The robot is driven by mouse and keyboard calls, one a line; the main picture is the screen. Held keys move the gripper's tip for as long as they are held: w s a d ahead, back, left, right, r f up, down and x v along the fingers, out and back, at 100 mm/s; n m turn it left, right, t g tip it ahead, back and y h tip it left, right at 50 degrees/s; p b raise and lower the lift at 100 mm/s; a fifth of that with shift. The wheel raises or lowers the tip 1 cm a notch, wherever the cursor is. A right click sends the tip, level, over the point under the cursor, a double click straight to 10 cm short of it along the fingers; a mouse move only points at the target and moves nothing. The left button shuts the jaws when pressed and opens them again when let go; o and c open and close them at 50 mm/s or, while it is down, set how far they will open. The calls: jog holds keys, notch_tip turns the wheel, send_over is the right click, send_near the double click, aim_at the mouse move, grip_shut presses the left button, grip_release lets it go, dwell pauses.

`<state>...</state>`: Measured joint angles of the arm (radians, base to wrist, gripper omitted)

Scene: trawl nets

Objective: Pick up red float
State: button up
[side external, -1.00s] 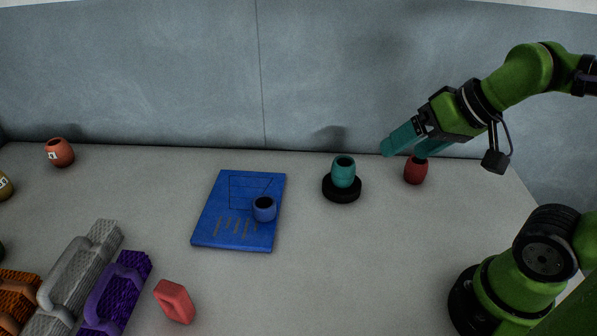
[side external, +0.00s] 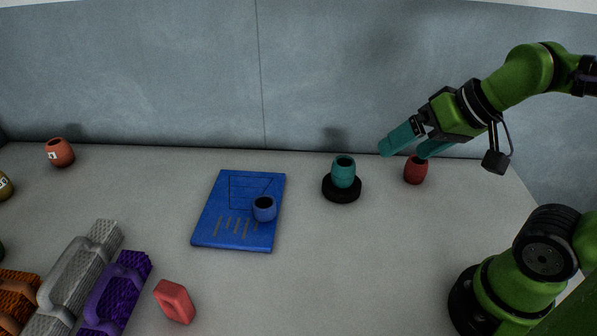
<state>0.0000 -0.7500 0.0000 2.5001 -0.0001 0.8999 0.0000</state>
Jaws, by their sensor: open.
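A dark red barrel-shaped float (side external: 415,171) stands upright on the table at the back right, near the wall. My gripper (side external: 407,148) has teal fingers and is open. It is above and in front of the red float in the picture, with one finger left of it and the other overlapping its top edge. The fingers hold nothing, and I cannot tell whether one touches the float. An orange-red float (side external: 60,153) with a white label stands at the far left back.
A teal float (side external: 343,171) sits on a black disc (side external: 341,193) left of the red float. A blue float (side external: 264,209) rests on a blue board (side external: 219,226). Purple netting (side external: 118,290), grey netting (side external: 70,285) and a red block (side external: 175,301) lie at front left. The front middle is clear.

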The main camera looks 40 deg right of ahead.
jog(key=g+h, duration=0.3)
jog(key=g, duration=0.3)
send_over(416, 168)
jog(key=d, duration=0.2)
notch_tip(416, 168, down, 7)
jog(key=f, duration=0.7)
jog(key=w+f, duration=0.1)
jog(key=f, duration=0.3)
jog(key=shift+d+f, duration=0.25)
jog(key=shift+m, duration=0.3)
notch_tip(416, 168, down, 5)
jog(key=shift+f, duration=0.1)
